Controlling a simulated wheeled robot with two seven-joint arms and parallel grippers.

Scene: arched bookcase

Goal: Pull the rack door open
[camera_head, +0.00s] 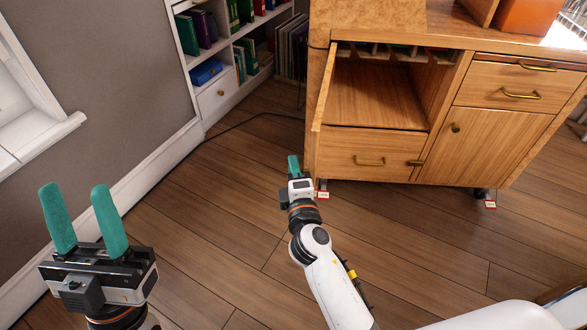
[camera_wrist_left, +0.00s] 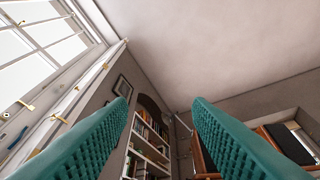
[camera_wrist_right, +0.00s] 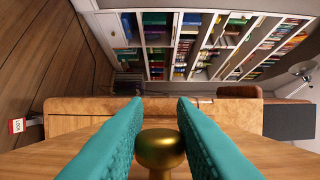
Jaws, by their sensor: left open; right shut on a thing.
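The rack door (camera_head: 321,95) stands swung out at the left side of the wooden cabinet, seen nearly edge-on in the head view. The compartment (camera_head: 375,97) behind it is exposed, with a slatted rack (camera_head: 395,52) along its top. My right gripper (camera_head: 293,163) is at the door's outer left side, low down. In the right wrist view its teal fingers (camera_wrist_right: 160,115) are shut on a round brass knob (camera_wrist_right: 160,148); the head view hides this knob. My left gripper (camera_head: 82,220) is open and empty, away from the cabinet at the lower left.
Below the compartment is a drawer (camera_head: 366,154); to the right are another drawer (camera_head: 518,92) and a closed door (camera_head: 490,146). A white bookcase (camera_head: 225,85) stands at the back left by the grey wall. Wooden floor (camera_head: 220,215) in front is mostly clear.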

